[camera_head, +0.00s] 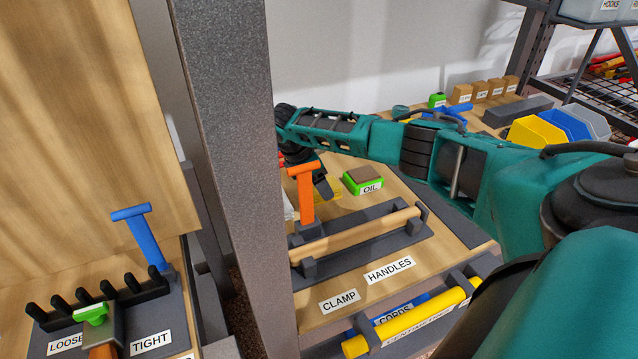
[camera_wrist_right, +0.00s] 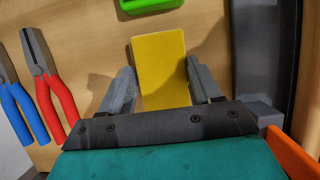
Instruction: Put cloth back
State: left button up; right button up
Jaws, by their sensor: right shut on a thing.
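The cloth appears to be the flat yellow rectangle (camera_wrist_right: 160,62) between my right gripper's fingers in the wrist view. In the head view a little of its yellow (camera_head: 332,186) shows behind the orange handle, partly hidden by my arm. My right gripper (camera_wrist_right: 158,86) is shut on the cloth, a finger along each side, low over the wooden board. In the head view the right gripper (camera_head: 322,186) is partly covered by the orange handle. My left gripper is not in view.
A green container labelled OIL (camera_head: 364,180) stands close to the cloth. An orange T-handle (camera_head: 304,193) and a wooden bar (camera_head: 355,236) are in front. Red pliers (camera_wrist_right: 50,92) lie left in the wrist view. A grey post (camera_head: 232,150) rises at the left.

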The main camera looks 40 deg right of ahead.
jog(key=o, duration=1)
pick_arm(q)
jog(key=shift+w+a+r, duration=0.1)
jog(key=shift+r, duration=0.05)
pick_arm(e)
jog(key=shift+r, duration=0.1)
pick_arm(q)
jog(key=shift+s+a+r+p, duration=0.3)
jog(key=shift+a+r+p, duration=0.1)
jog(key=shift+p, duration=0.75)
pick_arm(e)
jog(key=v, duration=1.2)
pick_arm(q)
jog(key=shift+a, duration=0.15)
pick_arm(e)
jog(key=shift+w, duration=0.1)
